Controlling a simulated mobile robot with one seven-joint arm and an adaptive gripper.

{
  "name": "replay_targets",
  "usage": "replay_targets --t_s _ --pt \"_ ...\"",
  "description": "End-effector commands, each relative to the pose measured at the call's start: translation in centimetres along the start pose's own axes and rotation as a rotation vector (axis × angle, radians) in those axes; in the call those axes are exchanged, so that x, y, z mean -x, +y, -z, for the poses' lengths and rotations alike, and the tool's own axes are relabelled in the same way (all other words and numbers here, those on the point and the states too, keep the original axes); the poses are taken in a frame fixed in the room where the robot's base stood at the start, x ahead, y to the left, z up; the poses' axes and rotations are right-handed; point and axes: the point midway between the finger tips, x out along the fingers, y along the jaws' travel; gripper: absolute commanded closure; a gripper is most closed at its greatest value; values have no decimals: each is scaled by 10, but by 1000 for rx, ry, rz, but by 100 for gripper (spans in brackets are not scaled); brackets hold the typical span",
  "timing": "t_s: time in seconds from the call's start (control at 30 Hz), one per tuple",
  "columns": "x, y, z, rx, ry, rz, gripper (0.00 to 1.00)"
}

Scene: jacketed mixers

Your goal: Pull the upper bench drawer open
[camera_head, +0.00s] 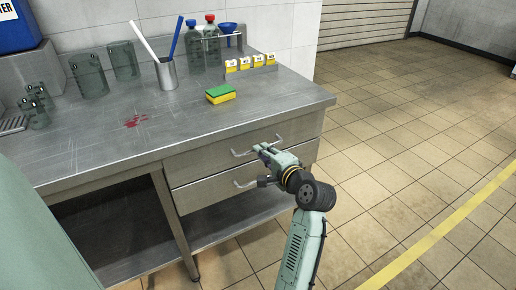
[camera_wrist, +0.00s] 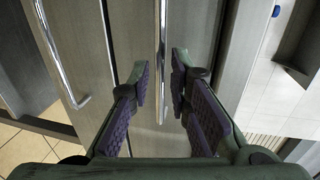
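The upper bench drawer (camera_head: 210,158) is a grey steel front under the bench top, flush with the bench. Its bar handle (camera_head: 240,153) is partly hidden behind my gripper (camera_head: 264,150) in the head view. In the wrist view the upper handle (camera_wrist: 162,50) runs between the two fingertips of my gripper (camera_wrist: 161,85). The fingers are open, with a gap on each side of the bar. The lower drawer (camera_head: 205,190) below is also flush, and its handle (camera_head: 240,185) also shows at the left of the wrist view (camera_wrist: 58,55).
The steel bench top (camera_head: 110,150) holds a yellow-green sponge (camera_head: 221,94), a pen cup (camera_head: 167,74), bottles (camera_head: 212,45), yellow-labelled items (camera_head: 252,63) and green jacketed vessels (camera_head: 88,76). An open shelf lies left of the drawers. The tiled floor (camera_head: 400,160) before and right of the bench is clear.

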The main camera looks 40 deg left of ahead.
Motion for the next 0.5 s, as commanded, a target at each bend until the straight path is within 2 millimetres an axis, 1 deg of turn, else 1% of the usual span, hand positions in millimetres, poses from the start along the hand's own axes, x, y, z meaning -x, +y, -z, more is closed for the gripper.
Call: replay_targets --t_s 0.03,0.1,0.2,0.33,0.5 --pt "-9 -1 -1 0 -1 -1 82" --pt "-19 -1 -1 0 -2 0 82" --pt "-29 0 0 0 0 0 82" --pt "-36 0 0 2 2 0 82" --pt "-37 0 0 3 2 1 82"
